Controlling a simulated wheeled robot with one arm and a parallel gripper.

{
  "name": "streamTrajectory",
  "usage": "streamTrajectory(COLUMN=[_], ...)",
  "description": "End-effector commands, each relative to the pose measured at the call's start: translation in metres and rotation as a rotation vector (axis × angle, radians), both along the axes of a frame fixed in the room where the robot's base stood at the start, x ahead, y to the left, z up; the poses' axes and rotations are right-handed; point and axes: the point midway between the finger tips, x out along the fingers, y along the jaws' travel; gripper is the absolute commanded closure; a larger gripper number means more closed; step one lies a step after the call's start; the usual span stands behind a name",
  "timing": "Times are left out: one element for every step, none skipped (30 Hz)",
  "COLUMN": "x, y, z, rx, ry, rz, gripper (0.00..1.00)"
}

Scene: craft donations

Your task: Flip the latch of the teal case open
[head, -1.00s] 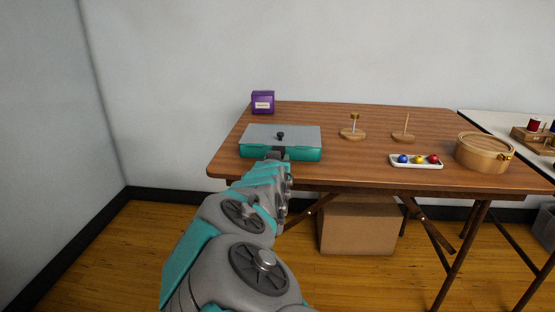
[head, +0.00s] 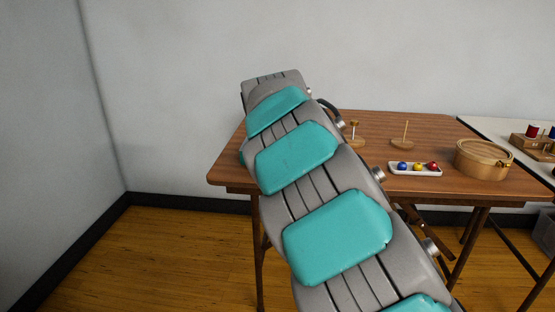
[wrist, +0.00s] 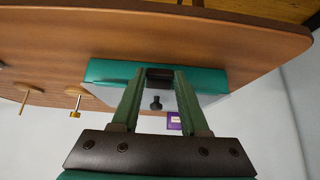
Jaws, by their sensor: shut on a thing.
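The teal case (wrist: 105,71) lies on the wooden table in the wrist view, which shows the scene upside down. Its pale lid with a black knob (wrist: 156,103) looks closed. My gripper (wrist: 161,74) reaches the front of the case, its two fingers shut on the dark latch (wrist: 159,79) at the middle of the front edge. The fingers partly cover the latch, and I cannot tell how far it is turned. In the head view my arm hides the gripper, the latch and nearly all of the case.
The wooden table (head: 380,122) also holds two wooden spindle stands (head: 402,143), a white tray (head: 415,173) of coloured balls and a round wooden box (head: 483,160) to the right. A white table (head: 500,125) adjoins at right.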

Motion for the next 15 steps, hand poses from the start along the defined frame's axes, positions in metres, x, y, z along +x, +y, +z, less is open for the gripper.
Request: streamTrajectory(x=[0.0023,0.0020,0.0023,0.0024,0.0021,0.0025,0.0032,0.0031,0.0028,0.0030,0.0035,0.0035,0.0032,0.0033,0.0039], y=[0.0013,0.0011,0.0010,0.0011,0.0015,0.0018,0.0014,0.0010,0.0010,0.0012,0.0015,0.0016,0.0012,0.0009,0.0009], z=[0.0008,0.0010,0.0017,0.0025,0.0029,0.0032,0.0031,0.0029,0.0033,0.0047,0.0056,0.0057,0.0051,0.0046,0.0051], rx=[0.004,0.005,0.005,0.005,0.005,0.006,0.006,0.007,0.008,0.007,0.007,0.008,0.008,0.008,0.009], ry=[0.020,0.036,0.051,0.062,0.074,0.089,0.099,0.111,0.124,0.131,0.137,0.148,0.159,0.168,0.177], rz=[0.004,0.003,0.002,0.002,0.003,0.005,0.003,0.002,0.002,0.003,0.003,0.003,0.002,0.001,0.002], gripper=[1.00,1.00,1.00,1.00,1.00,1.00,1.00,1.00,1.00,1.00,1.00,1.00,1.00,1.00,1.00])
